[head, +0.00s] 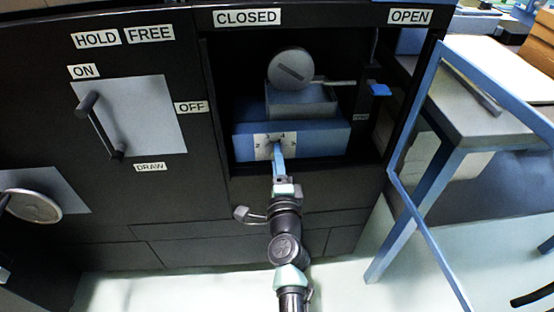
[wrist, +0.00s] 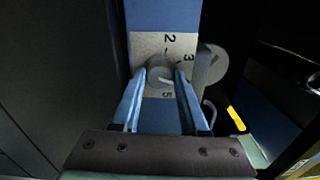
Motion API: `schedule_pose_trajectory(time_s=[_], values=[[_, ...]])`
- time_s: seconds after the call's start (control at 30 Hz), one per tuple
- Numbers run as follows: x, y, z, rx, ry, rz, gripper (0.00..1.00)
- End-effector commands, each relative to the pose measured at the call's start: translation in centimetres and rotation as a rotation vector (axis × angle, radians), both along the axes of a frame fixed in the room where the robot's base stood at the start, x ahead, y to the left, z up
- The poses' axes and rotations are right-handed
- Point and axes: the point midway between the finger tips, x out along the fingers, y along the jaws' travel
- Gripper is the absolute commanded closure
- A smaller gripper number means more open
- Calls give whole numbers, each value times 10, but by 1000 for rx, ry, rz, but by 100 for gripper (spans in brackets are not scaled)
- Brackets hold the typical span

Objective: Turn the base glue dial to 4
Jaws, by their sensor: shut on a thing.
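The base glue dial (wrist: 159,66) is a small round grey knob on a white number plate (wrist: 143,44), set in the front of a blue base block (head: 243,142). In the wrist view the figures 2, 3 and 5 show on the plate; the 4 is not clear there. My gripper (wrist: 158,78) is shut on the dial, one blue finger on each side of it. In the head view my gripper (head: 277,152) reaches into the recess from below and hides the knob. A pale mark shows on the knob, but I cannot tell which figure it points to.
Above the block are a grey box (head: 300,103) and a slotted round disc (head: 290,69). A thin lever with a blue end (head: 380,89) is to the right. The blue-framed door (head: 410,120) stands open. A handle (head: 100,125) is on the left panel.

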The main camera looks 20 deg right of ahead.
Motion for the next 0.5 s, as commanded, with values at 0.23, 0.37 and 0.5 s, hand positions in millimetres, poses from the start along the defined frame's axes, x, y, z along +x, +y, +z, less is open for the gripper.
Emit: schedule_pose_trajectory(time_s=[0.23, 0.37, 0.5], values=[[0, 0, -1, 79, -21, 1, 100], [0, 0, -1, 96, -25, 0, 100], [0, 0, -1, 100, -27, 0, 100]])
